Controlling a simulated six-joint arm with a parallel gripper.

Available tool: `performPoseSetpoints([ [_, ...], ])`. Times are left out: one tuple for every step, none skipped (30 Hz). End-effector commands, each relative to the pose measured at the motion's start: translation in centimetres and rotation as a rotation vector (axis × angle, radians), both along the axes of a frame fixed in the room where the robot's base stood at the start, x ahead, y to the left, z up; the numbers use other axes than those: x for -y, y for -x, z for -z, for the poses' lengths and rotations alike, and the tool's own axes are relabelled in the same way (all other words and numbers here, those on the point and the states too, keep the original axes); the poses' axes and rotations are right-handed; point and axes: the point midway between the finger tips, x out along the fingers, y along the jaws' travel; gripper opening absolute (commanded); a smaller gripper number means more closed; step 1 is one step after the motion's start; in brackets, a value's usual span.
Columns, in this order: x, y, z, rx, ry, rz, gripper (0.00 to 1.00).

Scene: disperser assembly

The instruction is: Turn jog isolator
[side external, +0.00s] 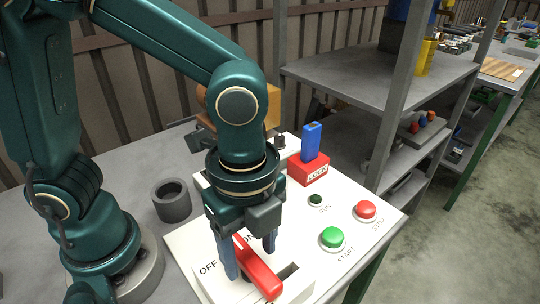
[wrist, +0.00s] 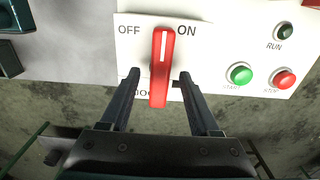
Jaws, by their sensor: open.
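The red switch handle (side external: 259,270) sits on the white control panel (side external: 190,245), between the printed words OFF and ON. In the wrist view the handle (wrist: 161,68) stands nearly upright in the picture, with a white line at its top end. My gripper (side external: 250,262) is open, pointing down over the handle. In the wrist view its two fingers (wrist: 159,76) lie on either side of the handle's lower part, with a visible gap on each side. The lettering below the handle is partly hidden.
The panel also carries a green START button (side external: 332,238), a red STOP button (side external: 366,210), a dark RUN lamp (side external: 315,200) and a red LOCK block (side external: 308,170) with a blue key piece (side external: 312,141). A dark grey cup (side external: 172,201) stands left of the panel.

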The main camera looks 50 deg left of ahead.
Motion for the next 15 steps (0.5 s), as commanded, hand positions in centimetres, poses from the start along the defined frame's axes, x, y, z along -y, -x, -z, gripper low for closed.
performPoseSetpoints([
  [-0.05,0.04,0.42,-0.002,-0.002,-0.001,0.62],
  [-0.06,0.06,0.58,-0.002,-0.002,-0.001,0.62],
  [-0.06,0.06,0.73,-0.002,-0.002,-0.001,0.62],
  [-0.05,0.04,0.8,-0.001,-0.001,-0.001,0.62],
  [-0.04,0.02,0.84,0.0,0.0,-0.001,0.62],
  [-0.03,0.01,0.86,0.0,0.0,-0.001,0.62],
  [-0.03,0.0,0.86,0.001,0.0,-0.001,0.62],
  [-0.03,0.0,0.85,0.001,0.001,-0.001,0.62],
  [-0.03,0.0,0.84,0.001,0.001,-0.001,0.62],
  [-0.03,0.0,0.84,0.001,0.001,-0.001,0.62],
  [-0.03,0.0,0.84,0.001,0.001,-0.002,0.62],
  [-0.03,0.0,0.83,0.001,0.001,-0.002,0.51],
  [-0.03,0.0,0.83,0.001,0.001,-0.002,0.4],
  [-0.03,0.01,0.83,0.001,0.0,-0.002,0.28],
  [-0.03,0.01,0.82,0.001,0.001,-0.002,0.13],
])
